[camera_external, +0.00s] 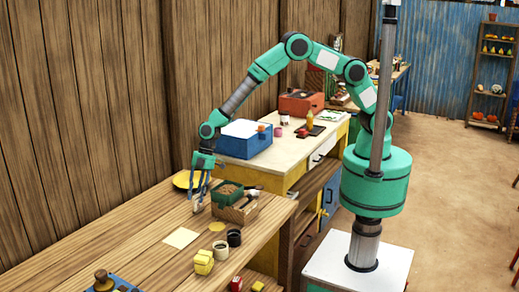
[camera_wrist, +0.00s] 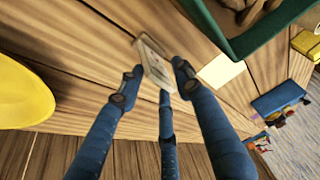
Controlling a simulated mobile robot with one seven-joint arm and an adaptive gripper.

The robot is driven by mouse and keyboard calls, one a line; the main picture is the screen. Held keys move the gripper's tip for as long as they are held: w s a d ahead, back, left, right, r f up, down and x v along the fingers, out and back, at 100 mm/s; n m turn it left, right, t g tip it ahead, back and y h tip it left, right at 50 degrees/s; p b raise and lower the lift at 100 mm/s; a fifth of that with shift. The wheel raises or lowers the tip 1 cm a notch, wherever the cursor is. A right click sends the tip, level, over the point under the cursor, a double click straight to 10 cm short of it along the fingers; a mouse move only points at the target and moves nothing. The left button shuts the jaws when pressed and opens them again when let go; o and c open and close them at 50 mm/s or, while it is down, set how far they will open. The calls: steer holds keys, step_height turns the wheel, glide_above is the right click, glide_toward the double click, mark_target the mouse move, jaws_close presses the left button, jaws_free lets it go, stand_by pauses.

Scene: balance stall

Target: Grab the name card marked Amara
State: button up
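A small pale, framed card (camera_wrist: 154,62) shows in the wrist view between the tips of my gripper (camera_wrist: 157,78). Its writing is too small to read, so I cannot tell whether it says Amara. My gripper has blue fingers, spread to both sides of the card with a third finger below it. I cannot tell whether the fingers press on it. In the external view my gripper (camera_external: 198,190) points down at the wooden table, left of a green box (camera_external: 223,196), and a pale piece (camera_external: 197,204) shows at its fingertips.
A yellow plate (camera_external: 187,180) lies behind my gripper; it also shows in the wrist view (camera_wrist: 20,92). A pale paper sheet (camera_external: 181,238), a yellow block (camera_external: 204,262) and a dark cup (camera_external: 234,238) are nearer the front. A blue box (camera_external: 245,139) stands on the white-topped bench.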

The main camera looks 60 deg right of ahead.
steer(key=shift+a+f, duration=0.1)
steer(key=shift+f, duration=0.15)
stand_by(0.4)
jaws_close()
